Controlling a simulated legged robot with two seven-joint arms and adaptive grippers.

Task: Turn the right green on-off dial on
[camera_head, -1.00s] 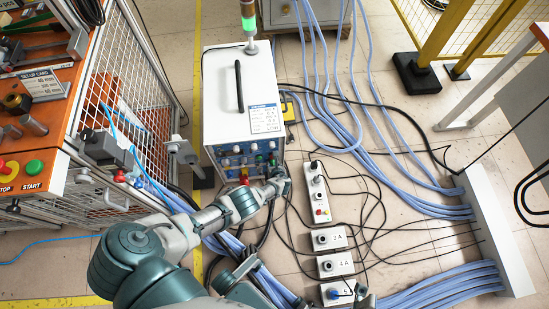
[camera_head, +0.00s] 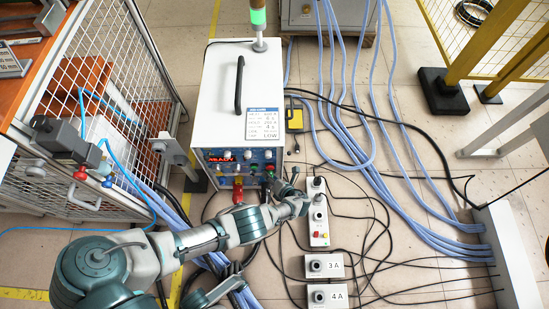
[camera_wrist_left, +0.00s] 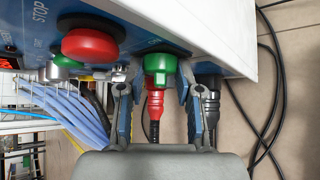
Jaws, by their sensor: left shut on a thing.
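The white induction heater (camera_head: 238,95) stands in the middle of the head view, its blue control panel facing me. The green dial (camera_wrist_left: 160,64) sits on the panel, right of the large red stop button (camera_wrist_left: 90,45) in the left wrist view. My left gripper (camera_wrist_left: 157,80) has one finger on each side of the green dial and is shut on it. In the head view my left gripper (camera_head: 282,184) is at the panel's right lower edge, and it partly hides the dial. My right gripper is not clearly seen.
A red plug (camera_wrist_left: 155,108) and a black plug (camera_wrist_left: 208,98) with cables are below the panel. A red display (camera_head: 221,156) is lit. A green lamp (camera_head: 258,17) glows on top of the heater. Switch boxes (camera_head: 319,225) and cables lie on the floor at right. A mesh cage (camera_head: 95,80) stands at left.

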